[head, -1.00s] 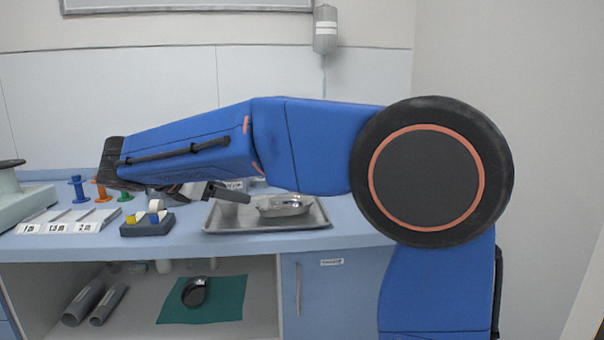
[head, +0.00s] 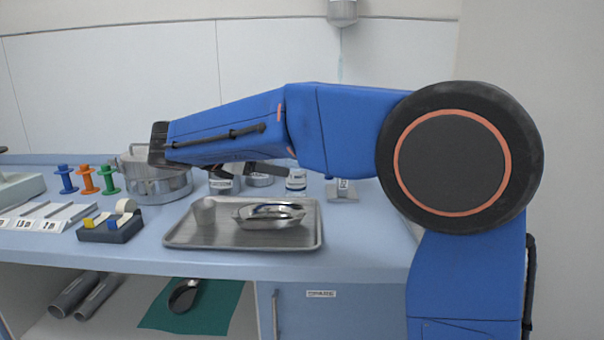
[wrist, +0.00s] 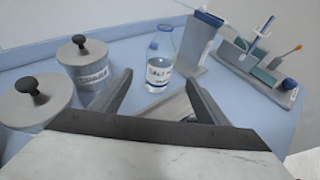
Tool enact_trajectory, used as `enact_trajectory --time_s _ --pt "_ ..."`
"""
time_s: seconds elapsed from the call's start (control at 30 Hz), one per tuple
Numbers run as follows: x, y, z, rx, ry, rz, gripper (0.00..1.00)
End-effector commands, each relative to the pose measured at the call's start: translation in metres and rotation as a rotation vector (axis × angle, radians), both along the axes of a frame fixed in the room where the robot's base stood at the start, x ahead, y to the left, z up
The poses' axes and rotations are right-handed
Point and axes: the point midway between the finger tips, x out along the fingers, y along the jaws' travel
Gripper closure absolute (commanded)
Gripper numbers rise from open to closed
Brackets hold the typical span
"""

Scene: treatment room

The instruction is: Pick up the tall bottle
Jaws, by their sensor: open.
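A clear bottle (wrist: 159,70) with a white label stands upright on the counter in the wrist view, ahead between my fingers and apart from them. Another clear bottle shape (wrist: 166,38) is partly hidden behind it; I cannot tell which is taller. In the head view a labelled bottle (head: 296,180) with a blue top stands behind the tray, its upper part close to my arm's outline. My gripper (wrist: 158,80) is open and empty; in the head view it (head: 262,169) is partly hidden under my blue arm, above the back of the counter.
Lidded canisters (wrist: 90,68) stand left of the bottle. A tall grey holder (wrist: 200,42) and a rack (wrist: 258,75) stand to its right. A pot (head: 160,183) stands at the back left.

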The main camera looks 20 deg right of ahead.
Motion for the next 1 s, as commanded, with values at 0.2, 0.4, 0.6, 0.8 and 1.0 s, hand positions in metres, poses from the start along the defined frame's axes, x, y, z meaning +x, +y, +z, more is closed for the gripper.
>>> enact_trajectory --time_s 0.2,0.4,0.6,0.8,1.0 --pt "0.018 -0.033 -0.015 0.0 0.001 -0.004 0.31" --pt "0.034 -0.061 -0.029 0.0 0.001 -0.004 0.31" --pt "0.046 -0.08 -0.037 0.0 0.0 -0.001 0.31" --pt "0.05 -0.086 -0.04 0.001 0.0 -0.001 0.31" --pt "0.06 -0.102 -0.046 0.001 0.001 -0.003 0.31"
